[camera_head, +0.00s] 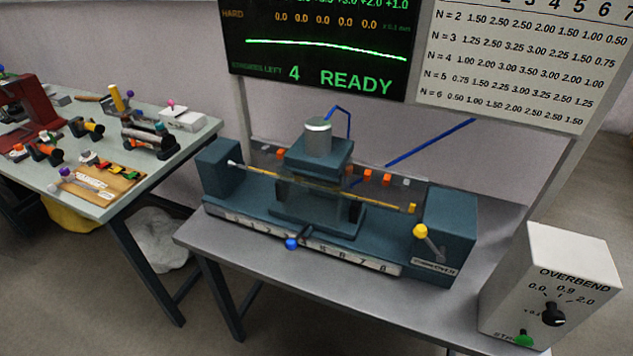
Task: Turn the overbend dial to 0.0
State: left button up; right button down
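The overbend dial (553,314) is a black round knob on the front of a white box (575,256) at the right end of the grey bench. Above the knob are the label OVERBEND and the marks 0.0, 0.9 and 2.0, from left to right. The knob's pointer is too small to read with certainty. A green button (524,339) sits below and left of the knob, beside a partly hidden label. Neither of my grippers shows in the head view.
A blue-grey press (320,205) holding a thin rod stands on the grey bench (462,306); a yellow-knobbed lever (420,231) is at its right. A dark screen (320,50) reads READY. A chart board (520,60) hangs behind. A cluttered table (90,205) is at left.

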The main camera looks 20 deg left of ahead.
aim_at(551, 316)
jog(key=i+l+z, duration=0.1)
jog(key=z, duration=1.05)
